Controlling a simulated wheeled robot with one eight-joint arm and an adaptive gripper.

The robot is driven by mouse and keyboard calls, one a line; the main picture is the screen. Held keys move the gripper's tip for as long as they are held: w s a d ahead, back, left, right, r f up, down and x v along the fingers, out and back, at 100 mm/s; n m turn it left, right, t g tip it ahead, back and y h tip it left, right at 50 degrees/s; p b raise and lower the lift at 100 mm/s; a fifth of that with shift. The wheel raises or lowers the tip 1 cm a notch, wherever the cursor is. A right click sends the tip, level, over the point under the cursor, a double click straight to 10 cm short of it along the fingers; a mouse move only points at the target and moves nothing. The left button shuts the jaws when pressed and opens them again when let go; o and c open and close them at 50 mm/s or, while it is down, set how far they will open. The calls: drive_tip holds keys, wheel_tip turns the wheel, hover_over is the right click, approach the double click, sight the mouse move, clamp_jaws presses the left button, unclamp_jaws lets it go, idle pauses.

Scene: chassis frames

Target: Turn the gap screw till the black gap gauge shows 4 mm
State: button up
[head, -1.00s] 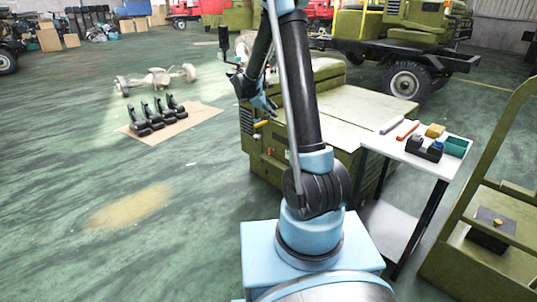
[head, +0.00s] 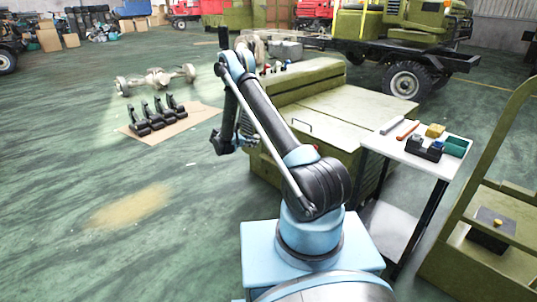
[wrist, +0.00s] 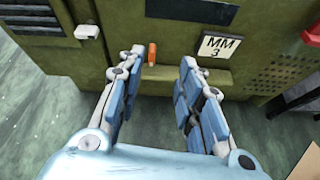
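In the wrist view a white plate with a dark edge (wrist: 217,47) on the green machine's face reads "MM 3"; I take it for the gap gauge. A small orange upright piece (wrist: 152,53) stands on that face, seen between my fingertips; I cannot tell whether it is the gap screw. My gripper (wrist: 162,58) is open and empty, its fingers apart on both sides of that piece in the picture. No contact shows. In the head view my gripper hangs at the left of the green machine (head: 345,122), and my arm hides part of that side.
A pale knob (wrist: 87,32) and a red part (wrist: 312,34) stick out from the machine's face. A white side table (head: 402,148) with tools and small bins stands at the right. Black parts (head: 153,115) lie on a cardboard sheet.

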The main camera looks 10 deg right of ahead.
wheel_tip(320, 180, down, 6)
drive_tip(key=a+n, duration=0.2)
drive_tip(key=r+x, duration=0.1)
drive_tip(key=x, duration=1.6)
drive_tip(key=shift+w+d+t, duration=0.3)
drive_tip(key=shift+w+d, duration=0.05)
drive_tip(key=shift+w, duration=0.05)
clamp_jaws()
